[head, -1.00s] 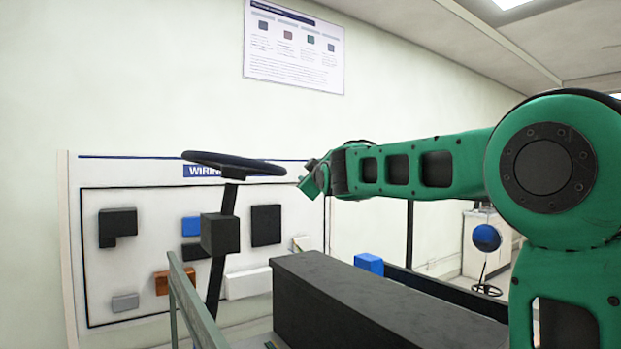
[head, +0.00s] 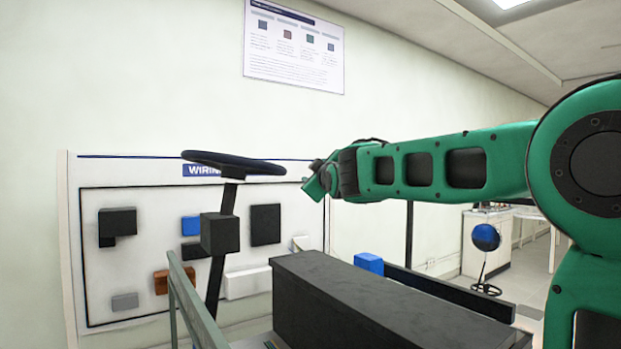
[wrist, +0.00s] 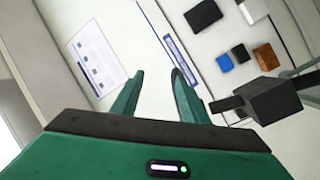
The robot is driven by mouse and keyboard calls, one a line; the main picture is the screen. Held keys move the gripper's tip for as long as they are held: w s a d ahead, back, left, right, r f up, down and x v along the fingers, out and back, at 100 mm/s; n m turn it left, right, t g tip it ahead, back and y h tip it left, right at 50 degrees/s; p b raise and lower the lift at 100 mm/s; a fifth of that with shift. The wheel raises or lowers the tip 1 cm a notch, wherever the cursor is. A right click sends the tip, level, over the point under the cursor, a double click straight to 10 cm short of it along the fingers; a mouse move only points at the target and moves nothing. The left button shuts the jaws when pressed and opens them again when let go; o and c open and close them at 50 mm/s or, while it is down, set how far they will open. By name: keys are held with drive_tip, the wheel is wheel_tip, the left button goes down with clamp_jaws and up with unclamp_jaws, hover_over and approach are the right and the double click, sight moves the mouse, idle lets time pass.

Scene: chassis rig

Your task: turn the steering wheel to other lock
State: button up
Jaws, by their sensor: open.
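The black steering wheel (head: 233,164) sits nearly edge-on on top of its dark slanted column (head: 217,268), left of centre in the head view. My green gripper (head: 316,182) is just right of the wheel's right rim, at about rim height. It looks apart from the rim there, with a small gap. In the wrist view my gripper (wrist: 156,92) has its two fingers spread. A dark curved edge beside the right finger may be the wheel rim, mostly hidden by that finger. I cannot tell whether they touch.
A black box (head: 219,233) is fixed on the column and shows in the wrist view (wrist: 272,101). A wiring board (head: 140,270) with several blocks stands behind. A long black block (head: 385,305) and a green rail (head: 194,305) are below. The space above the wheel is clear.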

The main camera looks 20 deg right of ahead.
drive_tip(key=s+a, duration=0.1)
drive_tip(key=s, duration=0.7)
drive_tip(key=shift+s+f, duration=0.2)
drive_tip(key=shift+f, duration=0.05)
drive_tip(key=shift+a, duration=0.1)
